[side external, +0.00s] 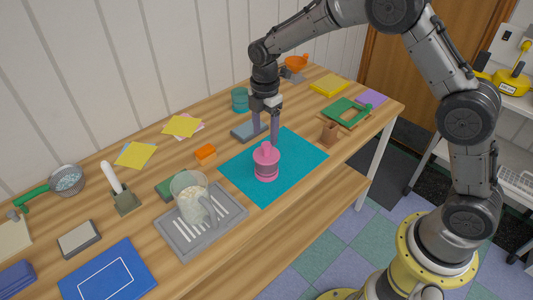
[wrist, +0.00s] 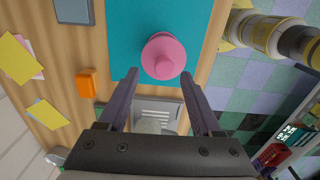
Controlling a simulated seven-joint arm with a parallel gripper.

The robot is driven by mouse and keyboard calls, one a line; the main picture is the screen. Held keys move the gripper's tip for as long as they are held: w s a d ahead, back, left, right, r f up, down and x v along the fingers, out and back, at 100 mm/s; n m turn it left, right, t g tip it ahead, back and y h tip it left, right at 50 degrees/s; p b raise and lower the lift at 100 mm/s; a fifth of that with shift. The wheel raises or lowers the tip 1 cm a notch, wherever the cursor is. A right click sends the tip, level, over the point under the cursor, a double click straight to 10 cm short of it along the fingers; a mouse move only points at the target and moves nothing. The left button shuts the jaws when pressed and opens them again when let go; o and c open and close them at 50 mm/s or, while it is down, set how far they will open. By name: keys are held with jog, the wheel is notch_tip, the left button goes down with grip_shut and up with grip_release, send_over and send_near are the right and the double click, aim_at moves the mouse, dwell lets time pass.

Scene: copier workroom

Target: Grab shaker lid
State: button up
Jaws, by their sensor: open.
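A pink shaker (side external: 266,168) stands upright on a teal mat (side external: 306,152). Its pink lid (side external: 266,151) is on top, with a knob that points up. In the wrist view the round pink lid (wrist: 163,57) shows from above, just beyond the fingertips and between their lines. My gripper (side external: 265,140) is open and empty, with its fingers pointing down, close to the lid. In the wrist view my gripper (wrist: 162,80) has its two fingers wide apart. I cannot tell whether a finger touches the lid.
A clear pitcher (side external: 187,200) stands on a grey tray (side external: 232,222) left of the mat. An orange block (side external: 205,153) lies near the mat's left side. A brown holder (side external: 330,132) and a green frame (side external: 345,113) are to the right. The mat around the shaker is bare.

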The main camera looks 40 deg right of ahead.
aim_at(266, 144)
jog(key=f, duration=0.5)
jog(key=shift+s+a+f, duration=0.1)
jog(key=shift+s, duration=0.25)
grip_shut()
